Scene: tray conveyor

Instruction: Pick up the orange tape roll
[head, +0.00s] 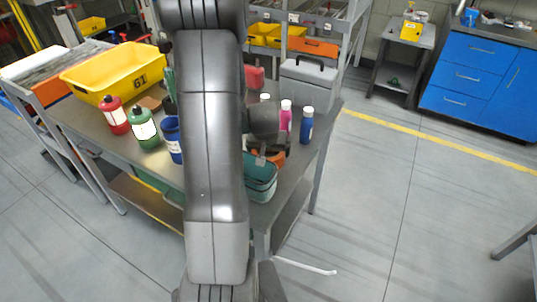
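A small orange object (276,157), seemingly the tape roll, shows just below my gripper (268,155) at the table's near right corner. It is partly covered by my gripper. It sits at or above the top of a teal container (262,187), and I cannot tell whether it rests inside it. My gripper points down at the orange object and is dark and small here. I cannot see whether its fingers are apart or closed on it. My own arm hides the middle of the table.
The grey table (303,150) also bears a yellow crate (112,75), red (114,118) and green bottles (143,130), a blue container (172,140), pink (285,118) and blue bottles (306,126), and a grey toolbox (308,85).

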